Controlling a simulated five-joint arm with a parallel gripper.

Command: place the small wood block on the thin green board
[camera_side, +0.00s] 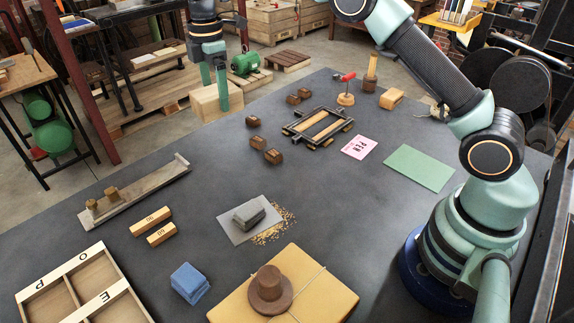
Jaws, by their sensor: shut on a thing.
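My gripper (215,88) hangs at the far left edge of the table, with its two green fingers pointing down. It is shut on a pale wood block (208,104), with one finger in front of the block's face. I cannot tell whether the block hangs clear or touches the table. The thin green board (419,168) lies flat and bare on the right side of the table, near my base. The block is well to the left of the board and apart from it.
A pink card (359,146) and a dark frame (317,126) with wood strips lie between block and board. A brown hat-shaped piece (270,288) sits in front.

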